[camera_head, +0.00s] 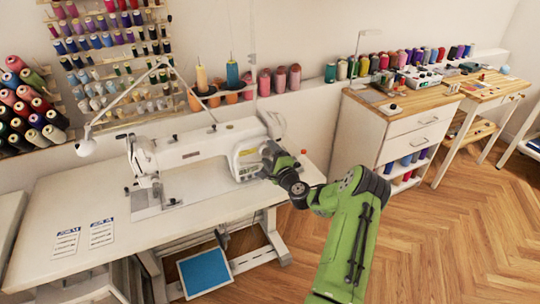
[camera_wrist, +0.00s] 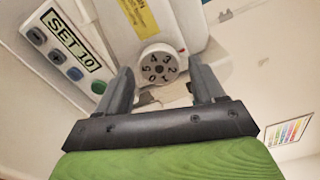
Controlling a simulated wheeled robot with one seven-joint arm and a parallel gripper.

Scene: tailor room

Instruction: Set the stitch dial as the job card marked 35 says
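The white sewing machine (camera_head: 195,155) stands on the white table. I cannot tell which digit is the set one. A display panel (camera_wrist: 72,42) left of the dial reads SET 10. Two job cards, one left (camera_head: 66,243) and one right (camera_head: 101,233), lie on the table; their print is too small to read. My gripper (camera_wrist: 161,74) is open, its fingers either side of the dial, with no clear contact.
A yellow label (camera_wrist: 138,16) is above the dial. The white table (camera_head: 50,200) is mostly clear around the cards. A lamp (camera_head: 86,146) reaches over its left side. A drawer cabinet (camera_head: 385,125) stands to the right.

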